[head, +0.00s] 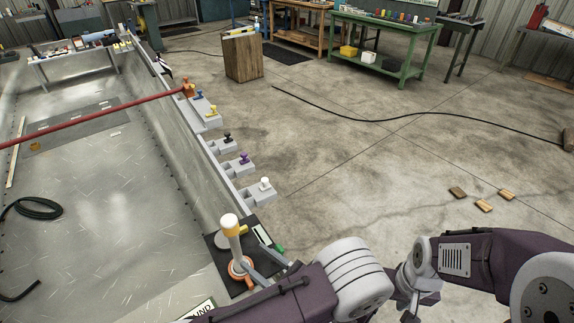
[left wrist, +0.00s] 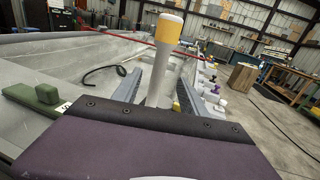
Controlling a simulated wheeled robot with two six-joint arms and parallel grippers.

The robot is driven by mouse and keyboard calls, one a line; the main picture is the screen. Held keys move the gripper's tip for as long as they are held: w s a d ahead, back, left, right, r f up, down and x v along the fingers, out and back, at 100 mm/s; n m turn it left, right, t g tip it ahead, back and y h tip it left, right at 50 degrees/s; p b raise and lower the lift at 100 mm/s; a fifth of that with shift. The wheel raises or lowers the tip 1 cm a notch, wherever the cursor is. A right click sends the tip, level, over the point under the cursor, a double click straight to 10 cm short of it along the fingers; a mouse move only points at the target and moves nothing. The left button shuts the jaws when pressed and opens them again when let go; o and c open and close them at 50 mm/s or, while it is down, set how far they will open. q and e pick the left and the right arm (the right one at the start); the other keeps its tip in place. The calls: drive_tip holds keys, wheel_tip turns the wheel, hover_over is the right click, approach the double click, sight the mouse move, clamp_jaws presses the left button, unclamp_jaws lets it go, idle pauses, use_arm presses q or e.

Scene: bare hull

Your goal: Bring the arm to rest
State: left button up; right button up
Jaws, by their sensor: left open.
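My left gripper (head: 258,266) is at the lower middle of the head view, beside the hull wall. Its two grey fingers are apart; they also show in the left wrist view (left wrist: 156,82). A white post with a yellow-orange top (head: 232,246) stands upright by the fingers, with an orange ring at its foot. In the left wrist view the post (left wrist: 164,60) rises between the fingers, with space visible on both sides. I cannot tell whether either finger touches it. I do not make out my right gripper's fingers.
The post stands on a black mat (head: 219,262). Grey brackets with coloured knobs (head: 257,192) line the hull wall. A red bar (head: 100,115) crosses the hull. A black hose (head: 35,208) lies inside. Wood blocks (head: 484,206) lie on the otherwise open floor at right.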

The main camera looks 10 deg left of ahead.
use_arm(q)
drive_tip(key=s+a+r+n+g+h+p, duration=0.3)
drive_tip(key=s+a+n+g+h+p, duration=0.3)
drive_tip(key=s+n+g, duration=0.45)
drive_tip(key=w+d+r+n+t+h+p, duration=0.3)
drive_tip(key=w+r+n+h, duration=0.3)
drive_tip(key=n+h, duration=0.4)
drive_tip(key=n+p, duration=0.1)
drive_tip(key=n, duration=0.2)
drive_tip(key=shift+w+r+p, duration=0.25)
drive_tip(key=shift+r+p, duration=0.1)
drive_tip(key=shift+r, duration=0.05)
drive_tip(key=shift+a+n, duration=0.1)
drive_tip(key=shift+n, duration=0.15)
